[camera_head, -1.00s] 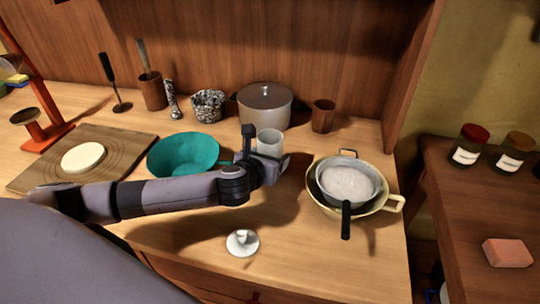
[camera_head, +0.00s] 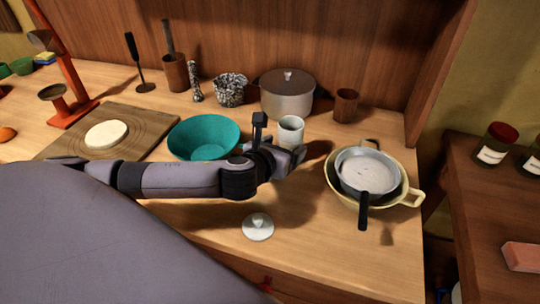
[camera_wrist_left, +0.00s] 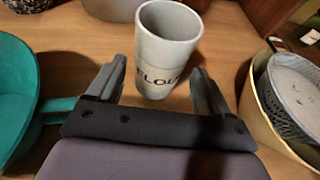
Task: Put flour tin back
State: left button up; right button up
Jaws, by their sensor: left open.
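The flour tin (camera_head: 291,130) is a pale grey open-topped cylinder standing upright on the wooden counter, in front of the lidded pot. In the left wrist view the flour tin (camera_wrist_left: 166,50) shows its dark FLOUR lettering, and no lid is on it. My left gripper (camera_head: 288,160) is low at the near side of the tin. In the left wrist view my left gripper (camera_wrist_left: 158,68) is open, with a finger on either side of the tin's lower part; I cannot tell whether they touch it. A white knobbed lid (camera_head: 258,228) lies on the counter nearer me. My right gripper is not in view.
A teal bowl (camera_head: 203,137) stands left of the tin. A grey pot (camera_head: 287,98) and a brown cup (camera_head: 346,105) stand behind. A cream bowl (camera_head: 413,200) holding a strainer (camera_head: 368,173) stands right. Clear counter lies around the white lid.

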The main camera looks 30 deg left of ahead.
pick_arm(q)
jog(key=v, duration=0.7)
jog(key=shift+s+r, duration=0.15)
jog(key=shift+s, duration=0.1)
dwell(0.3)
